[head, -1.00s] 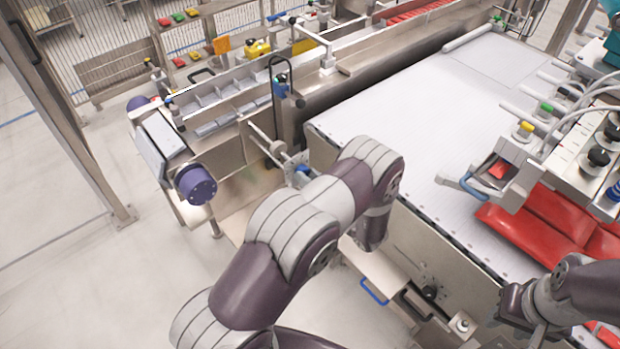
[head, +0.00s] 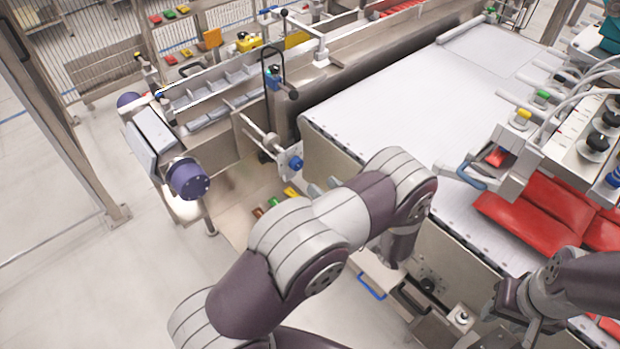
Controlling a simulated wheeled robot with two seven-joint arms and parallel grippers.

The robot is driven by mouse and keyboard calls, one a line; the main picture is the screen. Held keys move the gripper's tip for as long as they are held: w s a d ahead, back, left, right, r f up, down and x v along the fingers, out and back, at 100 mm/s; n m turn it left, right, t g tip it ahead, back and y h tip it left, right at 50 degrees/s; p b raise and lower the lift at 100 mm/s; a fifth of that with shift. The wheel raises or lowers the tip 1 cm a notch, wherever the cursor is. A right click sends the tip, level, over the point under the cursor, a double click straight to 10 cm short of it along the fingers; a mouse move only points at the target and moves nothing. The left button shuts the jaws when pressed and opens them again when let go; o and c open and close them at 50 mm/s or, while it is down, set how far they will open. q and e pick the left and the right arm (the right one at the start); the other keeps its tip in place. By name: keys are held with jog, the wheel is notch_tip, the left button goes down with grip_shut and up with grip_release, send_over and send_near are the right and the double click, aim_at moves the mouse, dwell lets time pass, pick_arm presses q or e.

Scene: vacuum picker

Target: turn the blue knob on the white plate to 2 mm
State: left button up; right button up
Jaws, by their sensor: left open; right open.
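The blue knob (head: 296,163) sits on the small white plate (head: 284,160) at the left end of the conveyor, just above my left forearm in the picture. Its scale or pointer is too small to read. My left arm arches across the middle, and its wrist bends down behind the forearm. Two pale finger-like tips, seemingly my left gripper (head: 324,187), show above the forearm, a little below and right of the knob and apart from it; the rest is hidden. My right gripper (head: 500,303) is dark, open and empty at the lower right, far from the knob.
The white conveyor (head: 400,100) fills the middle right, with red packs (head: 540,215) on it. A metal rod (head: 260,132) runs beside the plate. A purple-ended roller (head: 188,180) stands left. Red, green and yellow pieces (head: 273,203) lie below the knob. Floor at left is clear.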

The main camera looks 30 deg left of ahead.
pick_arm(q)
jog(key=shift+b+v, duration=0.35)
jog(key=shift+v, duration=2)
